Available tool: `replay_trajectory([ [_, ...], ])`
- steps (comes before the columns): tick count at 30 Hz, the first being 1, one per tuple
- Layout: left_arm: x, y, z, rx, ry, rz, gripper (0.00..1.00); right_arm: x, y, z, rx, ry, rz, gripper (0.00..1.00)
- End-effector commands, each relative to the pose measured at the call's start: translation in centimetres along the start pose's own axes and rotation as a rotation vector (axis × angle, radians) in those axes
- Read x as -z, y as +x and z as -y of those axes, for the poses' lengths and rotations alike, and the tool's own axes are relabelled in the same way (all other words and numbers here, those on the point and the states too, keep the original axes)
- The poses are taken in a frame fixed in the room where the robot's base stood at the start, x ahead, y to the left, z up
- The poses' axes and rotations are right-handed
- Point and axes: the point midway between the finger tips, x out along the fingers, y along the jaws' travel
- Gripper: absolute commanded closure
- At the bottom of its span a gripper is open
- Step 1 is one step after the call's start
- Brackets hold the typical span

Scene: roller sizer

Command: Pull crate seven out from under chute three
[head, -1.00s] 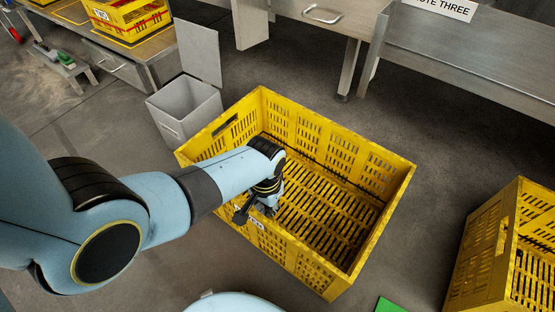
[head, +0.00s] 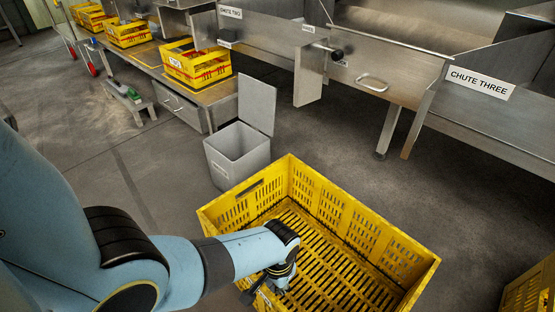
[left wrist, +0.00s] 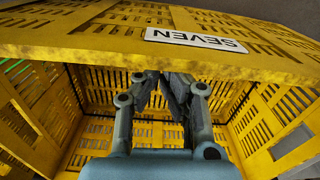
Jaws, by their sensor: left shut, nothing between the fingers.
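The yellow crate seven (head: 365,230) stands on the floor, in front of the steel chutes and clear of them in the picture. Its slatted floor looks empty. A white SEVEN label (left wrist: 195,40) is on its wall in the left wrist view. The CHUTE THREE sign (head: 478,84) is on the steel front at the upper right. My left gripper (head: 268,287) is at the crate's near wall. In the left wrist view its fingers (left wrist: 165,82) are shut with nothing between them, below the crate's rim. I cannot tell whether they touch the wall. My right gripper is not in view.
A grey bin (head: 232,166) with its lid raised stands just left of the crate. Another yellow crate (head: 535,288) is at the lower right edge. Steel legs (head: 388,132) stand behind crate seven. Smaller yellow crates sit on a bench at the upper left. Floor at left is open.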

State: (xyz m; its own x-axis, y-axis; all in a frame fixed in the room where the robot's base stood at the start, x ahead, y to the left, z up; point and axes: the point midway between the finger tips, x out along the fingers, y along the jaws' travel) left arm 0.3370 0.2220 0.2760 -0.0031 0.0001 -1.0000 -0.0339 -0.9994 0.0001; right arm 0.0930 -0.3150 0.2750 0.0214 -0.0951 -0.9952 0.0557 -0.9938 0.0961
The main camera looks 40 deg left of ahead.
Motion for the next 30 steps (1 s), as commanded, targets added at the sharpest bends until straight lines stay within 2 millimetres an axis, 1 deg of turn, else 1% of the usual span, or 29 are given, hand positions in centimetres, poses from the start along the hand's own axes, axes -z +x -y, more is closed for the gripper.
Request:
replay_trajectory([
  [5,0.0,-0.2,0.0,0.000,0.000,-0.001,1.00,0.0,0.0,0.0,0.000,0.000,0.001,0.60],
  [10,0.1,-1.7,0.0,0.000,0.000,-0.004,1.00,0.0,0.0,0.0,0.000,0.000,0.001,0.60],
  [14,0.1,-3.9,0.0,0.000,0.000,-0.005,1.00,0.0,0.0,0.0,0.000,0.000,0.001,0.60],
  [21,0.0,-8.5,0.0,-0.001,-0.001,-0.004,1.00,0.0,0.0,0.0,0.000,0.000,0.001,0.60],
  [24,0.0,-10.1,0.0,0.000,-0.001,-0.003,1.00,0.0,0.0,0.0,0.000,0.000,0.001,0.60],
  [27,0.0,-11.2,0.0,0.000,0.000,-0.001,1.00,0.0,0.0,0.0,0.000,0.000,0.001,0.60],
  [30,0.0,-11.8,0.0,0.000,0.000,0.000,1.00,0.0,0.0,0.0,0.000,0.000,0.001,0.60],
])
